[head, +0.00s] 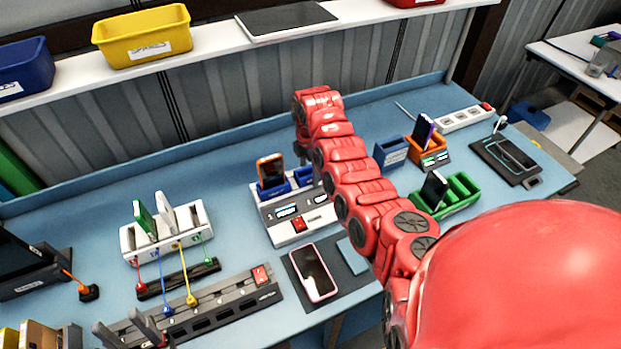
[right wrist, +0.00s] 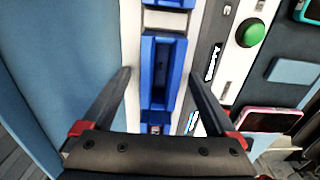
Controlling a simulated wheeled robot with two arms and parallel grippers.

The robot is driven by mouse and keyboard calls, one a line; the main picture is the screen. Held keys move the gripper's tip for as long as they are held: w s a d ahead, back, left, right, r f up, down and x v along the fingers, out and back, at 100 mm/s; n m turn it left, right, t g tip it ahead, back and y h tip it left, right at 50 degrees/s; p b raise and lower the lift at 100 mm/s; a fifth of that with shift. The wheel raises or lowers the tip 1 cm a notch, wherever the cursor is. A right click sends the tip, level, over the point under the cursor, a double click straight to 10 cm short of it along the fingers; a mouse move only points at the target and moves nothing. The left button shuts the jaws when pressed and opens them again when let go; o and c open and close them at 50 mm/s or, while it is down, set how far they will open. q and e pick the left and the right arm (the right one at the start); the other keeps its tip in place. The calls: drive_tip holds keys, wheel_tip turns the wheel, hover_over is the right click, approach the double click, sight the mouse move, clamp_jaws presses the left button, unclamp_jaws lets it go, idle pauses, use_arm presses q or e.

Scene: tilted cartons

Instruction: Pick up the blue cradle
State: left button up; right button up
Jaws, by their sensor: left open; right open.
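A blue cradle (right wrist: 163,72) with an empty slot stands on a white station, between the spread fingers of my right gripper (right wrist: 162,74) in the right wrist view. The fingers are open, with a gap on each side of it. In the head view, the white station (head: 268,232) holds a blue cradle with an orange phone (head: 270,168) and another blue cradle (head: 303,177) partly behind my red arm. My arm hides the right gripper there. My left gripper (head: 120,322) shows as two open, empty dark fingers at the lower left.
A pink phone (head: 314,271) lies on a dark mat in front of the station. A grey-blue holder (head: 391,153), an orange holder (head: 428,152) and a green rack (head: 462,190) stand to the right. A white rack (head: 143,240) with cables is left. Bare table (head: 225,185) lies between.

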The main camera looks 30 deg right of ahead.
clamp_jaws()
idle(0.4)
drive_tip(key=shift+r, duration=0.15)
drive_tip(key=shift+r, duration=0.25)
wheel_tip(320, 180, up, 3)
drive_tip(key=shift+r+p, duration=0.2)
drive_tip(key=shift+p, duration=0.4)
drive_tip(key=s+p, duration=0.1)
drive_tip(key=p, duration=0.1)
drive_tip(key=s+p, duration=0.2)
drive_tip(key=p, duration=0.1)
drive_tip(key=s+p, duration=0.2)
drive_tip(key=shift+s+a+r, duration=0.25)
drive_tip(key=shift+r, duration=0.1)
drive_tip(key=shift+s+f, duration=0.3)
drive_tip(key=shift+s, duration=0.55)
drive_tip(key=s, duration=0.8)
drive_tip(key=shift+s+a+r, duration=0.25)
drive_tip(key=shift+s+r, duration=0.1)
drive_tip(key=shift+s, duration=0.05)
